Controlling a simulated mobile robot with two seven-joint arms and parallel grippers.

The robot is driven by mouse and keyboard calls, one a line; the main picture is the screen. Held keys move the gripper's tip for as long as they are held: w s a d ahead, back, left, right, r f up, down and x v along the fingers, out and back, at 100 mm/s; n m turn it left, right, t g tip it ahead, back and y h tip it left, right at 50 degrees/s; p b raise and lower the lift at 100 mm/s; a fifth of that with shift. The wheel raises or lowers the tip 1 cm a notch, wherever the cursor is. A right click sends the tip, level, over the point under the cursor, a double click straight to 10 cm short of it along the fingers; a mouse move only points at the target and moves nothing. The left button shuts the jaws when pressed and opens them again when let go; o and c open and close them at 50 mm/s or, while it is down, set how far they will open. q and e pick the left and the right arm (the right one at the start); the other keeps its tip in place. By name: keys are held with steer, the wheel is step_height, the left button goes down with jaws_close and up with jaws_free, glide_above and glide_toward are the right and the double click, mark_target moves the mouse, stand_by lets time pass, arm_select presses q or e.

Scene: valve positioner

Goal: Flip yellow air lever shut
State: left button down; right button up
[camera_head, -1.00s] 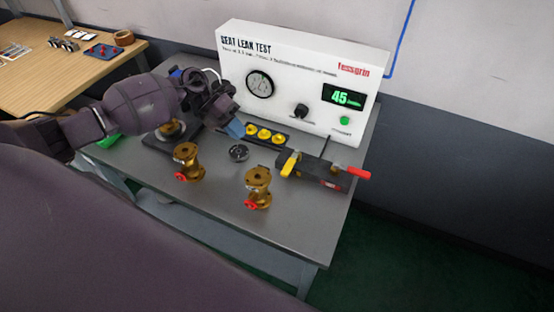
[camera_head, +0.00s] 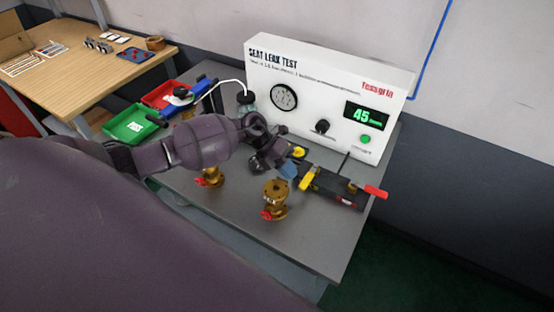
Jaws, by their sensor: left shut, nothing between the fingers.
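The yellow air lever (camera_head: 307,181) sits at the left end of a dark fixture (camera_head: 335,189) in front of the white test box. It points toward the table's front, slightly to the left. My left gripper (camera_head: 288,170) is shut and empty, with bluish fingertips. It is just left of the yellow lever; I cannot tell whether it touches it. My right gripper is not in view. My left arm hides part of the table behind it.
The white seat leak test box (camera_head: 330,97) stands behind, its display (camera_head: 367,116) showing 45. A red handle (camera_head: 376,191) sticks out right of the fixture. Brass valves stand in front (camera_head: 275,199) and left (camera_head: 210,176). Green (camera_head: 133,125) and red (camera_head: 161,95) bins are at left.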

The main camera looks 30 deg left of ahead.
arm_select(q)
steer(key=shift+d, duration=0.85)
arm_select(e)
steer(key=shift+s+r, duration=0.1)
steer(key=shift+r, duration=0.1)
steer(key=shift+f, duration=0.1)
arm_select(q)
steer(key=shift+d, duration=0.1)
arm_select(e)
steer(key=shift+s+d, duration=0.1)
arm_select(q)
steer(key=shift+s+d, duration=0.1)
steer(key=shift+d, duration=0.05)
steer(key=shift+s+d, duration=0.15)
steer(key=shift+d, duration=0.2)
steer(key=shift+a, duration=0.1)
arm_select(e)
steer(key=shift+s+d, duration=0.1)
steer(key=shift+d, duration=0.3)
arm_select(q)
steer(key=shift+a, duration=0.15)
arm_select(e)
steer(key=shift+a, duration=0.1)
